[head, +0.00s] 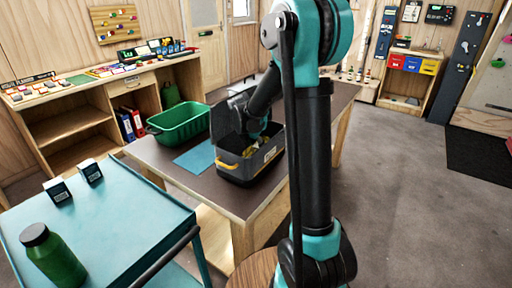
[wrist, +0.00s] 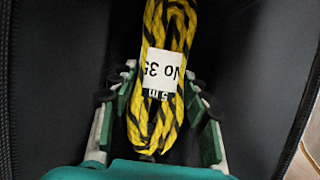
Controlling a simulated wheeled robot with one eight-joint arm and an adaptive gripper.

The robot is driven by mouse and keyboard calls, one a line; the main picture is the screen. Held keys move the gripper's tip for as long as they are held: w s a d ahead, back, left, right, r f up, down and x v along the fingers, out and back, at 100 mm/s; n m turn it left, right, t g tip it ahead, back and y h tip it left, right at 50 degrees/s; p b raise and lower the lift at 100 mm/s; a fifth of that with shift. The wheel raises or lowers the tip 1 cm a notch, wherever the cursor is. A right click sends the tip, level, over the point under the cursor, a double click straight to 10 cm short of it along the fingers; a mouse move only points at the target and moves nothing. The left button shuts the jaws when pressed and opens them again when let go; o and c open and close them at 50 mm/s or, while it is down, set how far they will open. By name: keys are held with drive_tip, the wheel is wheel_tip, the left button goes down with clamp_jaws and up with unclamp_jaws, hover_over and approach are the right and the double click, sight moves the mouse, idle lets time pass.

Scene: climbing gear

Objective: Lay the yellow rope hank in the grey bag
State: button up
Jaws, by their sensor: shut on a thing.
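The yellow rope hank (wrist: 172,25) has black flecks and a white label reading "No 35" and "5 m". It lies lengthwise between the two fingers of my gripper (wrist: 159,84), which is shut on it. The grey bag (head: 238,168) stands open on the brown table, with a yellow handle on its front. My gripper reaches down into the bag, and a bit of yellow rope shows there in the head view. The bag's dark walls (wrist: 62,60) surround the hank and fingers in the wrist view. I cannot tell whether the hank touches the bag's floor.
A green crate (head: 180,124) and a blue mat (head: 196,158) are on the brown table (head: 200,189), left of the bag. A teal trolley (head: 120,225) at front left bears a green bottle (head: 54,257) and two small dark boxes. Grey floor at right is clear.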

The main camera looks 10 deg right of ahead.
drive_tip(key=o, duration=1.5)
drive_tip(key=v, duration=1.2)
